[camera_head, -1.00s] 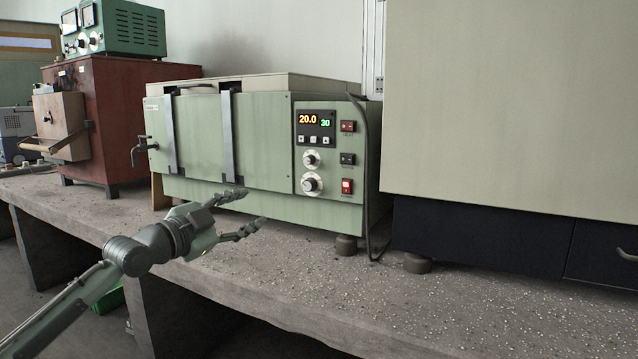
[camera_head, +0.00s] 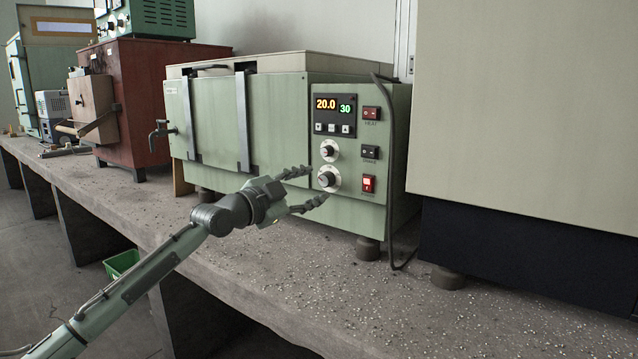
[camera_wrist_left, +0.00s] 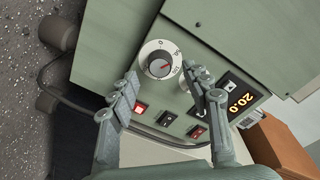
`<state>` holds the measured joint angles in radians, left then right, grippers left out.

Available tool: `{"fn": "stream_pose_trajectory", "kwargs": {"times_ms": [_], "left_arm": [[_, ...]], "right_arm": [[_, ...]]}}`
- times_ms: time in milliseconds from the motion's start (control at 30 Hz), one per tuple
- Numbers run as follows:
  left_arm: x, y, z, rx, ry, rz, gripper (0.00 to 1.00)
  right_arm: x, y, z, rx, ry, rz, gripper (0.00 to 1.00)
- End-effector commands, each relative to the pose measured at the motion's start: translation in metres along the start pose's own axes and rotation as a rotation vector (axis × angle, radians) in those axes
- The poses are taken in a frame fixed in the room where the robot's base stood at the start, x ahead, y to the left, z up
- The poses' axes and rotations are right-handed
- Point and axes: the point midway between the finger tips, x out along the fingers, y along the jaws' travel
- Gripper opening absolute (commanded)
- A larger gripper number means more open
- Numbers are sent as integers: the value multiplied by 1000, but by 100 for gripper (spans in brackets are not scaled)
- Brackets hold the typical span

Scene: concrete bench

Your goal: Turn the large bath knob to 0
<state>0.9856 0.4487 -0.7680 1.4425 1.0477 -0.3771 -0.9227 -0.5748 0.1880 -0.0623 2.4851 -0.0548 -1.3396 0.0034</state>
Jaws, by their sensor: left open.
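The green bath (camera_head: 280,140) stands on the bench with its control panel facing me. The large knob (camera_head: 328,178) has a pale dial and a dark grey cap, low on the panel below the small knob (camera_head: 330,150). My right gripper is out of view.
The display (camera_head: 334,104) reads 20.0 and 30. Red and black switches (camera_head: 369,184) sit right of the knobs. A black cable (camera_head: 388,150) hangs beside the bath. A large cabinet (camera_head: 520,120) stands right. The bench (camera_head: 290,255) before the bath is clear.

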Motion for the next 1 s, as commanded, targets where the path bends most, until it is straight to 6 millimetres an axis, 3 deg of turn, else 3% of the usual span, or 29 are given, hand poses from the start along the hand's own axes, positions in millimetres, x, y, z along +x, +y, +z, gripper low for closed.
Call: {"fn": "stream_pose_trajectory", "kwargs": {"times_ms": [200,533,900,1000], "left_arm": [[25,0,0,-2,1,0,48],[28,0,0,0,0,0,48],[28,0,0,0,0,0,2],[28,0,0,-1,0,0,0]], "right_arm": [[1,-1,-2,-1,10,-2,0],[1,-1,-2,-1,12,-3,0],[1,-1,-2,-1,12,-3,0],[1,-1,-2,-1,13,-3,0]]}}
